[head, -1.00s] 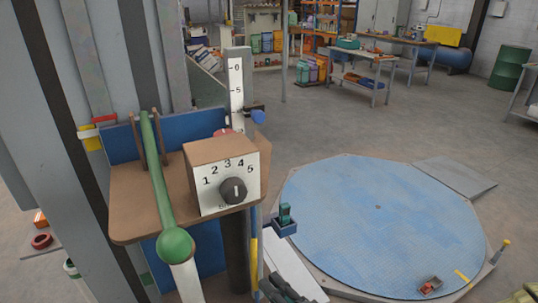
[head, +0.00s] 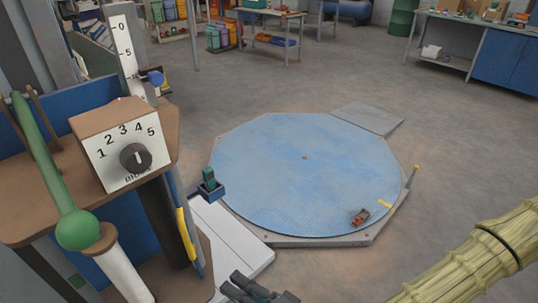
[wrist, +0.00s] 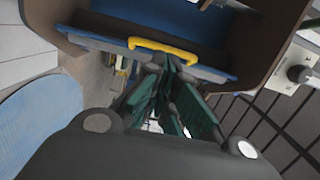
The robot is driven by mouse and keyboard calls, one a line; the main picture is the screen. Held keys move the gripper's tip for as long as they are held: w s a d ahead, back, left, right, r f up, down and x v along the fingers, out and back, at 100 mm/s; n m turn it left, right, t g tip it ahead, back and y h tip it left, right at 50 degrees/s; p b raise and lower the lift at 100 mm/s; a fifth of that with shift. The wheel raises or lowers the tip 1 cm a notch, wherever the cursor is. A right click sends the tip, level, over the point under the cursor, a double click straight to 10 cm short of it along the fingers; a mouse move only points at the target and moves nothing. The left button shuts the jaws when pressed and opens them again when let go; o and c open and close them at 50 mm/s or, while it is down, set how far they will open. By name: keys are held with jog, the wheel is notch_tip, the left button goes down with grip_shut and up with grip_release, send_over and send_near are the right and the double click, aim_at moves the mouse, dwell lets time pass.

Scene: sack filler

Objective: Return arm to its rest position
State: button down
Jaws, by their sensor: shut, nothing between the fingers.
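My gripper (head: 258,290) shows dark grey at the bottom edge of the head view, below the sack filler and clear of its controls. In the wrist view its dark green-padded fingers (wrist: 168,75) are together with nothing between them. They point towards a blue panel with a yellow handle (wrist: 163,47). The filler's dial box (head: 125,145), marked 1 to 5, has a dark knob (head: 136,157). A lever with a green ball (head: 77,230) stands at the left. My gripper is apart from both in the head view.
A white scale (head: 123,55) with a blue pointer (head: 155,78) stands behind the dial. A blue round platform (head: 300,170) with a small red object (head: 360,217) lies on the floor. A pale ribbed thing (head: 470,262) fills the lower right.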

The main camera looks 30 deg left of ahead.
jog(key=w+d+f+h+p, duration=0.1)
jog(key=d+f+h, duration=0.4)
jog(key=d+f, duration=0.55)
jog(key=w+d+f+h+p, duration=0.1)
jog(key=d+f+h, duration=0.55)
jog(key=f, duration=0.65)
jog(key=d+f+h, duration=0.3)
jog(key=d, duration=1.1)
jog(key=s+d+f+g+h+p, duration=0.1)
jog(key=d+f+h, duration=0.2)
jog(key=d, duration=1.2)
jog(key=shift+s+f, duration=0.15)
jog(key=shift+f, duration=0.4)
jog(key=shift+h, duration=0.25)
